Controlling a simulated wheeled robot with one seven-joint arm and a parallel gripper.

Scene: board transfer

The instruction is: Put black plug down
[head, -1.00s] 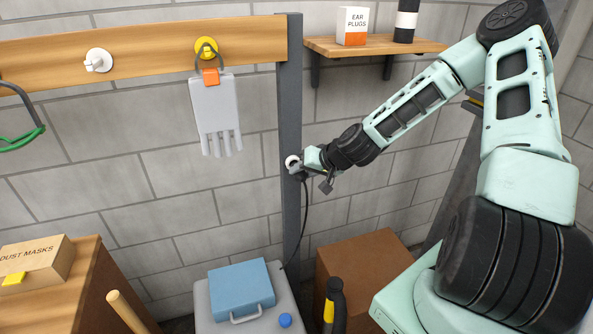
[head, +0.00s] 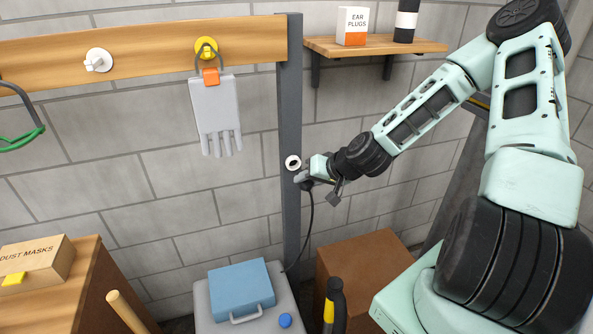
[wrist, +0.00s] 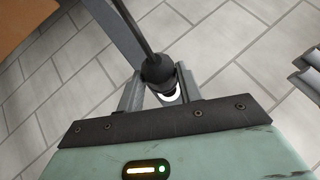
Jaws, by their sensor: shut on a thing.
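The black plug (wrist: 158,70) is between the fingers of my gripper (wrist: 158,88) in the wrist view, with its dark cable running up from it. In the head view my gripper (head: 304,181) is beside the dark grey post, just below the white ring-shaped socket (head: 293,162) on it. The plug is small there and partly hidden by the fingers. Its black cable (head: 310,222) hangs down along the post toward the grey box below. The socket's opening shows and looks empty.
A blue case (head: 241,286) and a blue knob lie on the grey box (head: 204,306) below. A brown box (head: 365,265) stands right of it. A grey glove (head: 214,110) hangs at left. A shelf (head: 375,46) with ear plugs is above. A black-yellow handle (head: 334,305) stands in front.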

